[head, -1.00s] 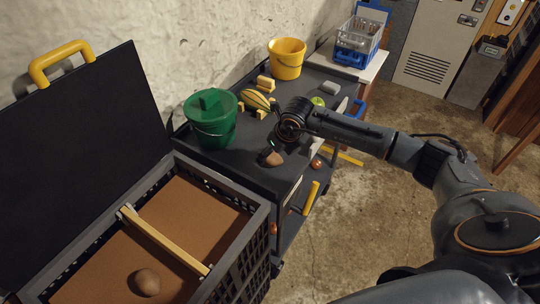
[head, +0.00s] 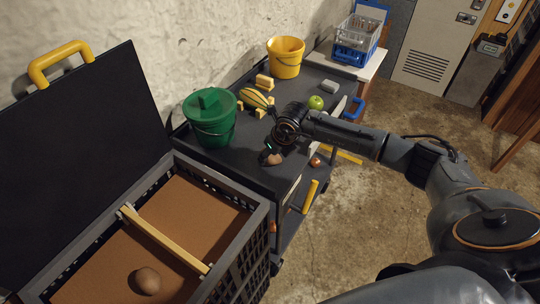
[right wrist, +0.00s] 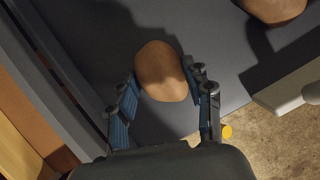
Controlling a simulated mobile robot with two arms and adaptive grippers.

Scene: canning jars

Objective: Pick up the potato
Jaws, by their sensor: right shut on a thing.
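The potato (head: 277,158) is brown and rounded, on the dark cart top near its front edge in the head view. In the right wrist view the potato (right wrist: 161,72) sits between the two blue-padded fingers of my right gripper (right wrist: 160,88), which is shut on it. In the head view my right gripper (head: 268,151) comes down over the potato and hides part of it. I cannot tell whether the potato is clear of the cart top. My left gripper is not in view.
Another brown rounded thing (right wrist: 273,8) is close by. A black crate (head: 240,250) holds a brown lump (head: 147,281).

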